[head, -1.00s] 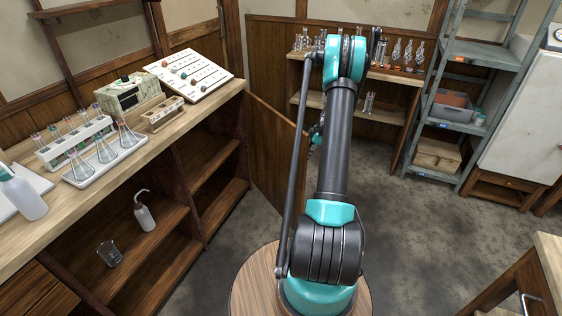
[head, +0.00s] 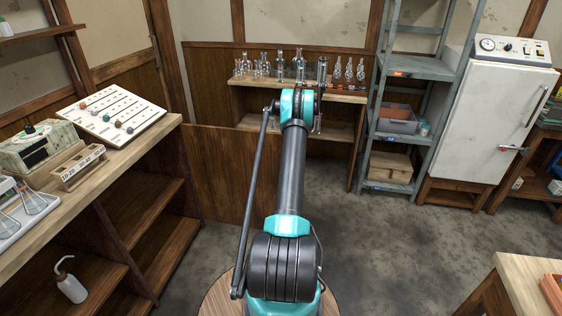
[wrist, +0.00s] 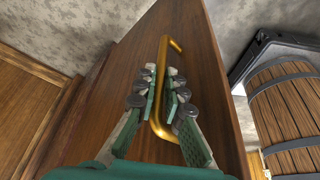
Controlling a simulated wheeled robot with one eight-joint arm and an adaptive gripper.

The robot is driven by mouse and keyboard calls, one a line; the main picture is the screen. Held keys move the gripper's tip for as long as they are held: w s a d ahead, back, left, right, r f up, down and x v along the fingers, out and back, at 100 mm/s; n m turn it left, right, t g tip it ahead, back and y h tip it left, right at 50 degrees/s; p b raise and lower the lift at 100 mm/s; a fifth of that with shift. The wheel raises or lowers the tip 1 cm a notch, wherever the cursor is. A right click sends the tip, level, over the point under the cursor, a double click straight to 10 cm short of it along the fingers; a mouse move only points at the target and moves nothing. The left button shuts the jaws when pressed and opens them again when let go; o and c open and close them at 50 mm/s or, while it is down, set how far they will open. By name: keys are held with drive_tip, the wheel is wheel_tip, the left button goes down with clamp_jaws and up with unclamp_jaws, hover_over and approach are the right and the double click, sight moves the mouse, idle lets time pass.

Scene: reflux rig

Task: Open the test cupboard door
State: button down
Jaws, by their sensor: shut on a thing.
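The test cupboard door (head: 225,165) is a brown wooden panel standing out at an angle from the far end of the left bench, in the head view. Its open shelves show beside it. In the wrist view the door (wrist: 195,55) fills the middle, with a brass bar handle (wrist: 162,58) on its face. My gripper (wrist: 168,88) has a finger on each side of the handle and is shut on it. In the head view my arm hides the gripper, the handle and part of the door.
The left bench (head: 150,143) carries a sample board (head: 115,112), a rack and glassware. A wash bottle (head: 70,283) stands on its lower shelf. A grey metal rack (head: 415,150) and white cabinet (head: 498,125) stand at back right. Floor (head: 400,235) right of my arm is clear.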

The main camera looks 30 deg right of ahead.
drive_tip(key=shift+w+d, duration=0.25)
drive_tip(key=shift+w, duration=0.3)
drive_tip(key=c, duration=1.9)
unclamp_jaws()
drive_tip(key=v, duration=1.2)
drive_tip(key=shift+a, duration=0.1)
drive_tip(key=shift+w, duration=0.1)
